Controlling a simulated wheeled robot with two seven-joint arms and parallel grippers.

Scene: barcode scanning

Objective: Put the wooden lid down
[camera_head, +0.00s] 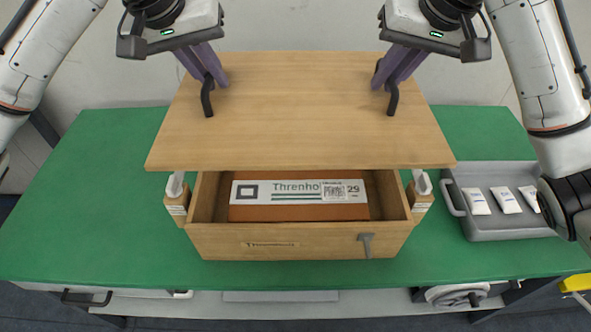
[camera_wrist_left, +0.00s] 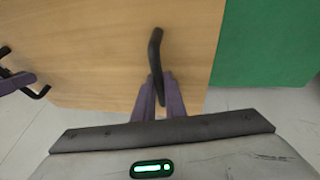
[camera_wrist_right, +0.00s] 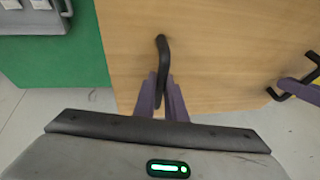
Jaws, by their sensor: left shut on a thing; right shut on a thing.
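The wooden lid (camera_head: 295,110) is a flat light-brown board with a black handle on each side. It is held above the open wooden box (camera_head: 220,240) and hides the box's rear part. My left gripper (camera_head: 207,85) is shut on the lid's left handle (camera_wrist_left: 155,55), which also shows in the left wrist view. My right gripper (camera_head: 392,85) is shut on the right handle (camera_wrist_right: 163,60), seen in the right wrist view. Inside the box lies an orange-brown package (camera_head: 290,213) with a white label (camera_head: 285,190) and a printed code. A grey latch (camera_head: 367,244) is on the box front.
The box stands on a green table (camera_head: 110,200). White-topped brackets (camera_head: 177,190) flank the box. The table's left side is clear.

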